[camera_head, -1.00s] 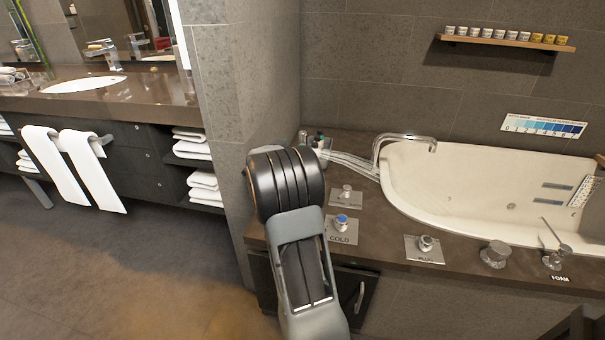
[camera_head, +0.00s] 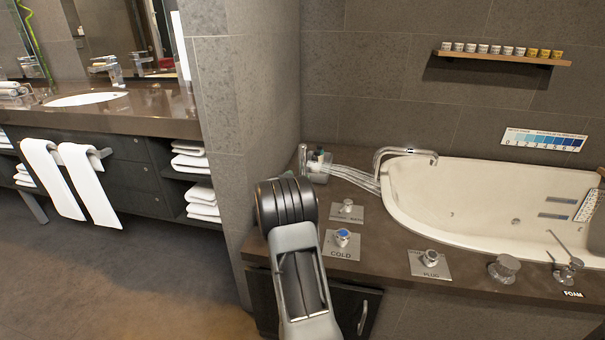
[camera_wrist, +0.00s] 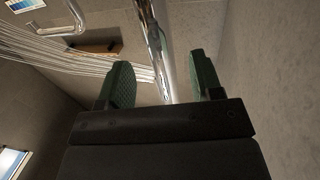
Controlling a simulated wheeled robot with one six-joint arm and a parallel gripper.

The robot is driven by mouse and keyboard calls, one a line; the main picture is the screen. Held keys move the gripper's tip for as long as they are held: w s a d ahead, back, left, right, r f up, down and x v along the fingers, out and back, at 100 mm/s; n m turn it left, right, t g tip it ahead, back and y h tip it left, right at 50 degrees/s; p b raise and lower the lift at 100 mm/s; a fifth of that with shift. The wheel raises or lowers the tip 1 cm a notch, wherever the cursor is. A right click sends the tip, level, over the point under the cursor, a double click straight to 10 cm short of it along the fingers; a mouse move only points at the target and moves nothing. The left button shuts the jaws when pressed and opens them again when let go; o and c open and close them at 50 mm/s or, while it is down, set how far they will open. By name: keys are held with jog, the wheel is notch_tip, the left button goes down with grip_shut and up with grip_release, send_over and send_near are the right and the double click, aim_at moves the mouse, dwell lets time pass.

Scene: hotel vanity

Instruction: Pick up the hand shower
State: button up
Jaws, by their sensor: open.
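The hand shower (camera_head: 303,158) appears as a slim upright chrome piece at the back left corner of the tub deck in the head view. In the wrist view, a shiny chrome bar (camera_wrist: 156,35), apparently the hand shower, runs down between the two green-padded fingers of my gripper (camera_wrist: 160,70). The fingers are apart, with a gap visible at the right finger; whether the left one touches the bar is unclear. The bar's lower end is hidden behind the gripper body.
The chrome spout (camera_head: 405,151), cold knob (camera_head: 342,238) and plug knob (camera_head: 430,257) rise from the deck. A wall (camera_head: 240,120) bounds the left.

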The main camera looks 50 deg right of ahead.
aim_at(303, 173)
jog(key=shift+x, duration=2.15)
jog(key=shift+c, duration=0.3)
grip_shut()
